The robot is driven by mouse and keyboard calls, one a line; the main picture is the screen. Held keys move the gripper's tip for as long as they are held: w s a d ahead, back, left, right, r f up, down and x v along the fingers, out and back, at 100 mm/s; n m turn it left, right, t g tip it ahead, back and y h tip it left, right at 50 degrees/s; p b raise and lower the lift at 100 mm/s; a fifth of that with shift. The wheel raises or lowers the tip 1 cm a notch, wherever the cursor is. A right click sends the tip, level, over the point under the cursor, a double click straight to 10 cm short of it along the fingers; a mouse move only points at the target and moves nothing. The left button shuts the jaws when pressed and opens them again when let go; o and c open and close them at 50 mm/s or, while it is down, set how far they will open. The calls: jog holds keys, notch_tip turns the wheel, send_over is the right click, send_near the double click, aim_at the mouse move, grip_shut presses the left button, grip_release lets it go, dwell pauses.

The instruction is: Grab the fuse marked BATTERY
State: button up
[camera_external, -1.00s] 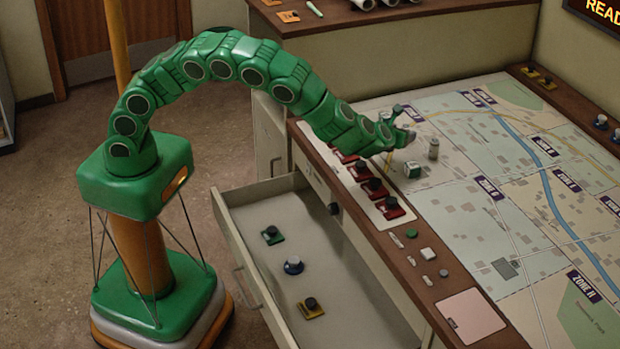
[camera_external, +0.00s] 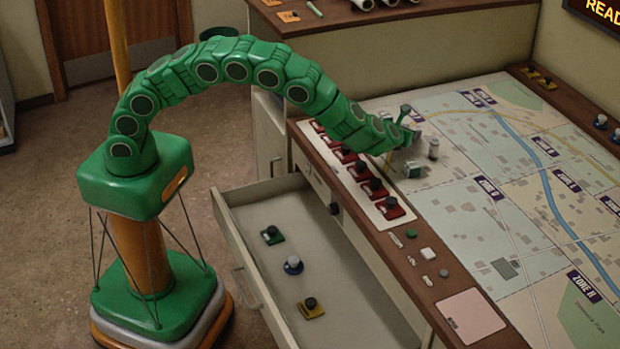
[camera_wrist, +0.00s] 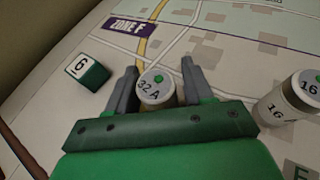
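In the wrist view my gripper (camera_wrist: 158,84) is open, its two grey fingers on either side of an upright pale cylindrical fuse (camera_wrist: 156,86) marked 32 A with a green dot on its cap. A small gap shows at the right finger; contact at the left finger I cannot tell. Another upright cylindrical fuse (camera_wrist: 294,100), marked 16 A, stands to the right, apart from the gripper. No BATTERY marking is readable.
A green-and-white block marked 6 (camera_wrist: 87,72) lies left of the gripper. A row of red-based switches (camera_external: 375,188) lines the table edge. An open drawer (camera_external: 240,277) holds several knobs. The map beyond is largely clear.

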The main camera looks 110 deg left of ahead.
jog(key=c, duration=0.8)
jog(key=shift+r, duration=0.1)
